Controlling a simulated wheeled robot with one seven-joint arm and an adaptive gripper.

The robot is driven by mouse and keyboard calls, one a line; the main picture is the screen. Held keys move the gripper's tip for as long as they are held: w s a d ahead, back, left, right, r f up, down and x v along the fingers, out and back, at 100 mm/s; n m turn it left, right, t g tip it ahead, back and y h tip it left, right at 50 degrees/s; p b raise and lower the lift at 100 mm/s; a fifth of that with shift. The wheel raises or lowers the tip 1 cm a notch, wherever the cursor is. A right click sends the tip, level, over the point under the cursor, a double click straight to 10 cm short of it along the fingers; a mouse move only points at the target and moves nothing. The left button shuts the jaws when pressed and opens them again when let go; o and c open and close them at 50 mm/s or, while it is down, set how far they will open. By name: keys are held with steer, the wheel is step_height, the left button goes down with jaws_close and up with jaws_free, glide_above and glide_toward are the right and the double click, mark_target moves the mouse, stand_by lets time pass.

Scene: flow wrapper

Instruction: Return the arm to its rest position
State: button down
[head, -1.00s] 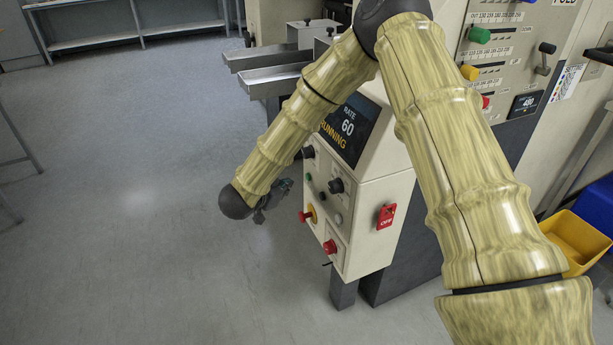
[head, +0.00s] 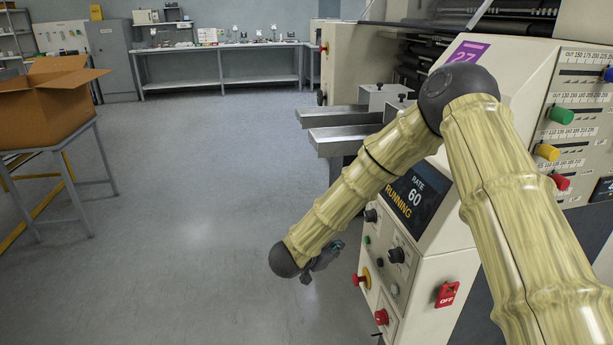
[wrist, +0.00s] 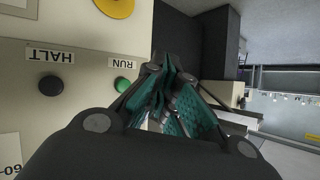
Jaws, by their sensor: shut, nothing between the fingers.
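My arm, in a bamboo-like cover, reaches down from the right in the head view, bent at a dark elbow. My gripper (head: 322,262) hangs at its lower end, just left of the machine's control box (head: 446,268), and is partly hidden behind the dark wrist joint. In the wrist view my gripper (wrist: 168,92) has its teal-padded fingers together with nothing between them. Close beside them are a green RUN button (wrist: 122,85) and a black HALT button (wrist: 51,88). I cannot tell the exact gap to the panel.
The screen (head: 416,198) reads "RATE 60 RUNNING". Metal chutes (head: 345,137) jut out above my forearm. A cardboard box (head: 45,115) sits on a stand at left. The floor (head: 190,225) between is clear.

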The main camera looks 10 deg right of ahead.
steer(key=s+f+n+g+y, duration=0.2)
steer(key=s+f+n+y, duration=0.6)
steer(key=s+f, duration=1.55)
steer(key=s+f+n+g, duration=0.3)
steer(key=s+f, duration=0.1)
steer(key=s, duration=0.8)
steer(key=s+d+n+g+y, duration=0.1)
steer(key=s+d+g, duration=0.15)
steer(key=s, duration=0.95)
step_height(320, 180, up, 20)
steer(key=p, duration=2)
steer(key=shift+a, duration=0.2)
steer(key=shift+s+d+g, duration=0.1)
steer(key=shift+g, duration=0.15)
